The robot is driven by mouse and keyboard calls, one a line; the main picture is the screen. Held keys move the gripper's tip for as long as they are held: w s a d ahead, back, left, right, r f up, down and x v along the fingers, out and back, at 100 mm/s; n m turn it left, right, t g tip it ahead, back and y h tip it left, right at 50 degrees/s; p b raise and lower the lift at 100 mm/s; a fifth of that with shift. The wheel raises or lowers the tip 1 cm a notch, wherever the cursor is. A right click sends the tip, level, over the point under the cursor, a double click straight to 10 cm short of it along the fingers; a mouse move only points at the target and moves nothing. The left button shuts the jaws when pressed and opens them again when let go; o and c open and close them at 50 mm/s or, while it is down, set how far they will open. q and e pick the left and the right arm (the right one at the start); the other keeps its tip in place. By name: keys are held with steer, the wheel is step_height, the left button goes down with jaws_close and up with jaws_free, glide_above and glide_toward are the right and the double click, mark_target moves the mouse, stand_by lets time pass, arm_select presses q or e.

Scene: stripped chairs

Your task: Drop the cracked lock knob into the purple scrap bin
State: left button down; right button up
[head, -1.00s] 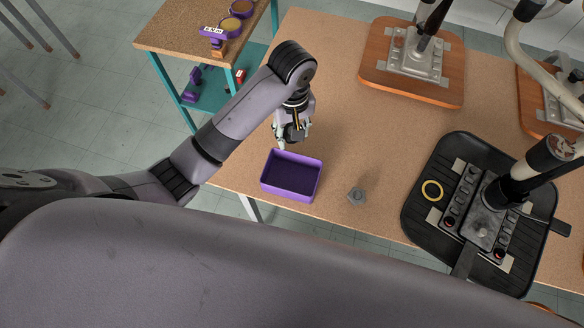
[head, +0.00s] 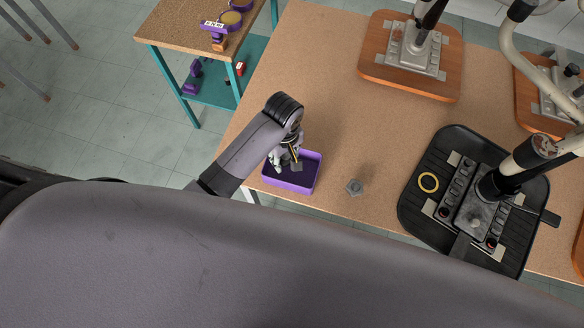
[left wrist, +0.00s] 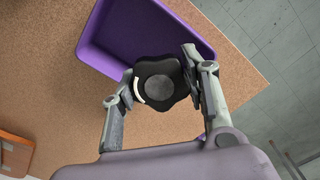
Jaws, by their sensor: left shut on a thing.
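The lock knob (left wrist: 158,84) is black and lobed with a grey round centre and a white mark on one side. It sits between the two fingers of my left gripper (left wrist: 155,84) in the left wrist view. In the head view my left gripper (head: 289,164) is shut on it over the purple scrap bin (head: 290,188), and the knob is hard to make out there. The bin is an open rectangular box near the table's front edge; its far inside is dark and partly hidden by the gripper. My right gripper is not in view.
Wooden boards (head: 375,70) with mechanisms stand behind. The table (head: 335,110) is clear behind the bin.

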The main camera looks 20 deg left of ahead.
arm_select(q)
steer(key=shift+f, duration=0.2)
steer(key=c, duration=0.8)
jaws_free()
steer(key=shift+c, duration=0.2)
